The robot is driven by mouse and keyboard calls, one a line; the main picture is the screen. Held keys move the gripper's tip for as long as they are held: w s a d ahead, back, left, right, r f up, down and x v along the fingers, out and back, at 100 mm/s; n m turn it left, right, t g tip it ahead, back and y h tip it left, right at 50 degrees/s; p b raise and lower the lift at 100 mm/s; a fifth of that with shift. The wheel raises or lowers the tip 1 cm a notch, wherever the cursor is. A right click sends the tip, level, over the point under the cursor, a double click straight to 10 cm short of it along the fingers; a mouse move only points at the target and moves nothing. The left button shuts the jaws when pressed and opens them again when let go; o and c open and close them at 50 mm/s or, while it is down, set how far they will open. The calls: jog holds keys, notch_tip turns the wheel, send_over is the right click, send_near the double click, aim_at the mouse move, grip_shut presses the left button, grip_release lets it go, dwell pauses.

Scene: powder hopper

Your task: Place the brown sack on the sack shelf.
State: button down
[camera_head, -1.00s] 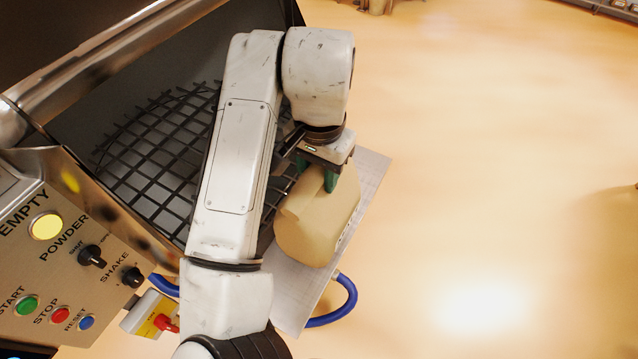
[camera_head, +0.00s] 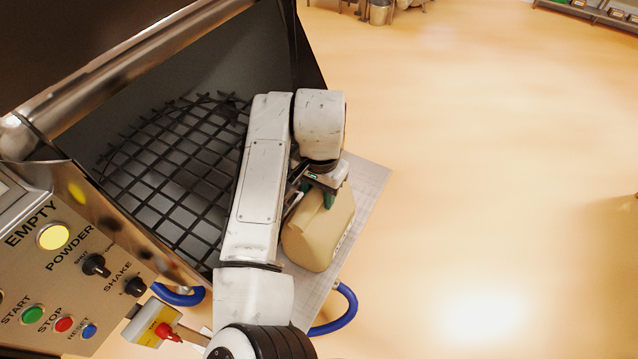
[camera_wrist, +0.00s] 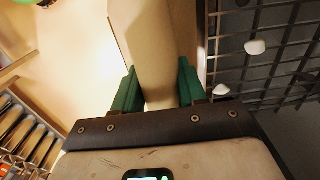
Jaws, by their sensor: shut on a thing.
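The brown sack (camera_head: 318,235) is a tan, boxy bag at the hopper's right side, in front of or over a flat grey metal plate; I cannot tell whether it touches the plate. My gripper (camera_head: 331,193) is shut on the top of the sack, with green fingers on either side. In the wrist view the sack (camera_wrist: 146,50) runs between the two green fingers of my gripper (camera_wrist: 156,88). A shelf rack (camera_head: 590,12) stands far off at the top right with small items on it; I cannot tell whether it is the sack shelf.
The hopper's black grid (camera_head: 170,165) lies left of my arm. A control panel (camera_head: 70,265) with buttons and knobs is at lower left. The grey plate (camera_head: 368,180) juts out at the right, with a blue hose (camera_head: 345,312) below. The floor (camera_head: 480,180) to the right is open.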

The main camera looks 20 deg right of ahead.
dwell(0.3)
jog(key=c, duration=0.6)
grip_release()
jog(key=shift+f, duration=0.1)
notch_tip(320, 180, up, 12)
jog(key=shift+s+r+b, duration=0.1)
jog(key=shift+b, duration=0.5)
jog(key=shift+d, duration=0.1)
